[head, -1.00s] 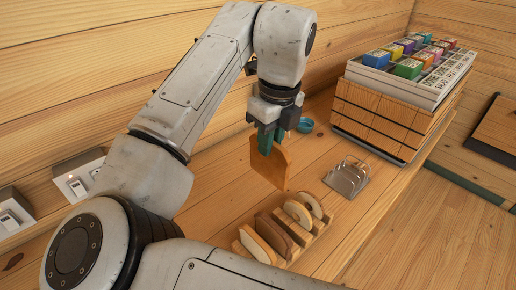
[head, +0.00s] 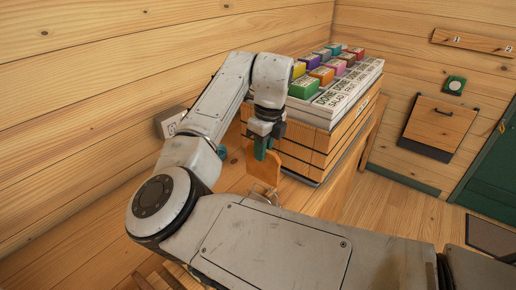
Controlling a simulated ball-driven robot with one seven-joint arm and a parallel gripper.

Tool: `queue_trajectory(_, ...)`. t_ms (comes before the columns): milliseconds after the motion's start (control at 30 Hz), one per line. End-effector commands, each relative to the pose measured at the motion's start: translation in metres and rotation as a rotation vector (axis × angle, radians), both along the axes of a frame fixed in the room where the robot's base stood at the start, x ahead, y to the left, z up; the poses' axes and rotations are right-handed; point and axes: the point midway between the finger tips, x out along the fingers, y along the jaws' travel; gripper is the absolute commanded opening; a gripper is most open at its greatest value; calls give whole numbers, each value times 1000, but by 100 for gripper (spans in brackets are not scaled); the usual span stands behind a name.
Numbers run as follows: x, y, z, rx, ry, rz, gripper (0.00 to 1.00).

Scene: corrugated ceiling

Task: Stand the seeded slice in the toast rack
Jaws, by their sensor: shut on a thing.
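My gripper (head: 263,150) is shut on a flat tan-brown bread slice (head: 264,170), which hangs upright below the green fingers. Seeds on it are too small to make out. A small metal rack (head: 264,197) shows just below the slice, above my arm link, which hides much of it. Whether slice and metal rack touch cannot be told. At the bottom left, the edge of a wooden holder (head: 155,277) shows; my arm hides the rest of it and any slices in it.
A wooden crate (head: 300,148) topped by a white tray of coloured boxes (head: 335,95) stands close behind and right of my gripper. A small teal item (head: 222,152) lies left of it. A wall switch (head: 170,122) is at the left. Open floor (head: 390,215) lies to the right.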

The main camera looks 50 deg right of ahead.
Motion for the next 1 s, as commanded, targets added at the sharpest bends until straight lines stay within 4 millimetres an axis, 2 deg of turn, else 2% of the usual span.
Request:
queue_trajectory(267,0,0,-12,1,0,0,0)
queue_trajectory(1000,0,0,-70,1,1,0,0)
